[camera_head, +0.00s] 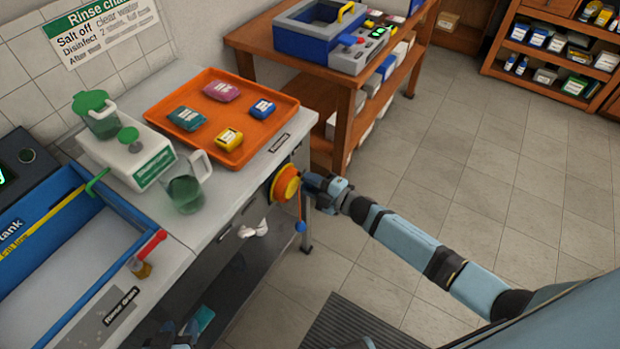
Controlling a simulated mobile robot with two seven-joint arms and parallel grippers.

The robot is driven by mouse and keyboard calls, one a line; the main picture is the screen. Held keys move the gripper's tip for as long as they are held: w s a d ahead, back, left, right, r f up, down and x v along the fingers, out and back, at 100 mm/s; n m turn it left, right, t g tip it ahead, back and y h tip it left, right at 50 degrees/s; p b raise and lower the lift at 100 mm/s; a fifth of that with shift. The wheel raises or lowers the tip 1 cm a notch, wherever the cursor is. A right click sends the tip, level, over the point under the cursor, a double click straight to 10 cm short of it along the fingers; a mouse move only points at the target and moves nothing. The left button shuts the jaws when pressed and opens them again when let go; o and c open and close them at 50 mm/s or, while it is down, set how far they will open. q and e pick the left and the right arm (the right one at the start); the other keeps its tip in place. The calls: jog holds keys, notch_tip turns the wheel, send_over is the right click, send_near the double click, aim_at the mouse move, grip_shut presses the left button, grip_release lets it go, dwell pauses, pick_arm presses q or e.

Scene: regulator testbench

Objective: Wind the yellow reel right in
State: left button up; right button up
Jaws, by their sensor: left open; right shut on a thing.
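My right gripper (308,183) is shut at the reel's right side, on a part of the reel. The fingers and the exact part they grip are too small to make out.
On the counter (230,200) stand an orange tray (195,151) with several packets, a white device (125,155) with a green jug, and a clear jug (187,190). A blue tank (70,275) is at left. A wooden bench (300,90) stands behind. The floor at right is clear.

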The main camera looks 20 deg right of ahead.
jog(key=m, duration=0.2)
jog(key=f+m+p, duration=0.1)
jog(key=m, duration=0.1)
jog(key=shift+s+a+f+m, duration=0.1)
jog(key=shift+a+f+m, duration=0.1)
jog(key=shift+m, duration=0.2)
dwell(0.4)
jog(key=o, duration=0.9)
jog(key=shift+s+d+f, duration=0.1)
jog(key=v, duration=1.3)
jog(key=shift+s+d, duration=0.2)
jog(key=shift+s, duration=0.05)
